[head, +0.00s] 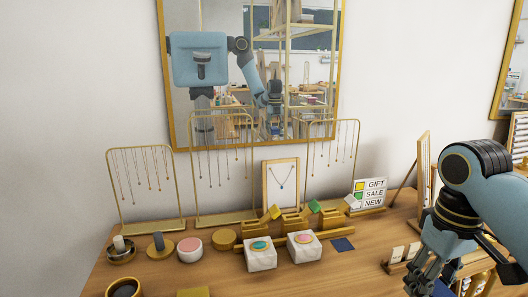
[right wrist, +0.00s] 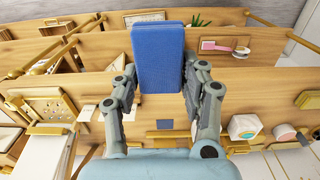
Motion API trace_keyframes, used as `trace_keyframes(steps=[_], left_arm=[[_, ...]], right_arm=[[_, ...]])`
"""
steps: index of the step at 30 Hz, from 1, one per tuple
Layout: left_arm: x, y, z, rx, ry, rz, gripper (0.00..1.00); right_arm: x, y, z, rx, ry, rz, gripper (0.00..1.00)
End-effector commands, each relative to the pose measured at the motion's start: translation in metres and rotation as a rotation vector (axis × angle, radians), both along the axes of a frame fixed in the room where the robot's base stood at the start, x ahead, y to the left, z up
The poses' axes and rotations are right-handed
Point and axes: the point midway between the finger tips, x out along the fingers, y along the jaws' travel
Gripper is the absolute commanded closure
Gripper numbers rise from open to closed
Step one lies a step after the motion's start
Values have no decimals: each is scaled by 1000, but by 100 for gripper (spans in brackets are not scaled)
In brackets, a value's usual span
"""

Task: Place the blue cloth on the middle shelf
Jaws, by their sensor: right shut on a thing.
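My right gripper (head: 432,284) is low at the right of the head view. In the right wrist view, its two fingers (right wrist: 158,95) are shut on the blue cloth (right wrist: 158,58), a folded upright block between them. In the head view, a bit of the blue cloth (head: 441,288) shows at the fingers, mostly cut off. The middle shelf cannot be made out for sure; gold-framed shelving (head: 284,30) shows only as a reflection in the mirror. My left gripper is not in view directly.
A gold-framed mirror (head: 220,110) hangs behind. In the right wrist view, wooden boards (right wrist: 240,90) with gold rails hold several small items.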

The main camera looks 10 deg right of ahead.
Motion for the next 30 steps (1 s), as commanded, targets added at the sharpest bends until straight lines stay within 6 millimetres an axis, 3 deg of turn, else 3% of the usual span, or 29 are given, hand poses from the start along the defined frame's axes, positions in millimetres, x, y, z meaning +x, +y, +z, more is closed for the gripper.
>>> trace_keyframes(steps=[9,14,17,24,30], left_arm=[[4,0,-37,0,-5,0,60],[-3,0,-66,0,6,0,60],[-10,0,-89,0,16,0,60],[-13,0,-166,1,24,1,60],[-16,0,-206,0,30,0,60]], right_arm=[[0,0,-38,0,1,0,88],[0,0,-66,0,2,0,88],[0,0,-89,0,3,0,88],[-1,0,-169,0,11,0,88],[-1,0,-212,1,19,0,88]])
